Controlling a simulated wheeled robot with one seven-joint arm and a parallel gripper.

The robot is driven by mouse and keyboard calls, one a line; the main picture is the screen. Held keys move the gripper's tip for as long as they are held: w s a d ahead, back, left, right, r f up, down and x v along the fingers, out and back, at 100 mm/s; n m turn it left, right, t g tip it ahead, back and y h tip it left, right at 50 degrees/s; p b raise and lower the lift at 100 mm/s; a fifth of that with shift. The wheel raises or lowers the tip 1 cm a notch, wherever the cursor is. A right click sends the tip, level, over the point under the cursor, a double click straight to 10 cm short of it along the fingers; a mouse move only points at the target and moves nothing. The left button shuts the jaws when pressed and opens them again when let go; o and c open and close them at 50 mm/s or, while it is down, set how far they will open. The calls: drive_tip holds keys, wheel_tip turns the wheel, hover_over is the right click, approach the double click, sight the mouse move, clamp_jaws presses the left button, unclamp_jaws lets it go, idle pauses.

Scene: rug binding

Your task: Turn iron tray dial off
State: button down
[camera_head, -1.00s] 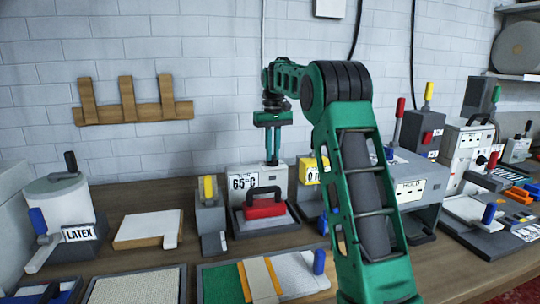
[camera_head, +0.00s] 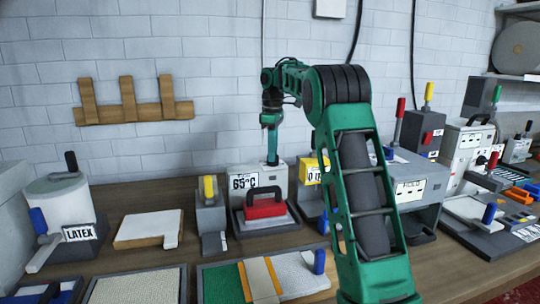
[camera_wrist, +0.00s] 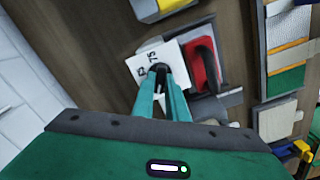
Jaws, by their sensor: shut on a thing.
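The iron tray (camera_head: 238,231) is grey, with a red iron with a dark handle (camera_head: 264,209) resting on it. The iron also shows in the wrist view (camera_wrist: 204,65). At its back stands a pale box (camera_head: 283,180) labelled 65°C. The box top, with printed numbers including 75, shows in the wrist view (camera_wrist: 146,57). My gripper (camera_head: 272,162) points down at the box top. In the wrist view its fingers (camera_wrist: 161,76) are closed around the small dark dial (camera_wrist: 160,67), which they mostly hide. The dial's setting cannot be read.
A grey block with a yellow handle (camera_head: 209,190) stands close left of the tray, and a yellow-topped box (camera_head: 307,168) close right. A grey HOLD machine (camera_head: 425,185) stands further right. A framed board with green and tan strips (camera_head: 205,283) lies in front.

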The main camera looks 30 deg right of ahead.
drive_tip(key=n, duration=0.6)
drive_tip(key=shift+w+d+r, duration=0.1)
drive_tip(key=shift+w+r, duration=0.05)
drive_tip(key=shift+r, duration=0.05)
idle(0.4)
drive_tip(key=c, duration=1.9)
unclamp_jaws()
drive_tip(key=shift+c, duration=0.2)
drive_tip(key=shift+o, duration=0.9)
drive_tip(key=shift+f, duration=0.1)
wheel_tip(320, 180, up, 11)
drive_tip(key=shift+w+f, duration=0.1)
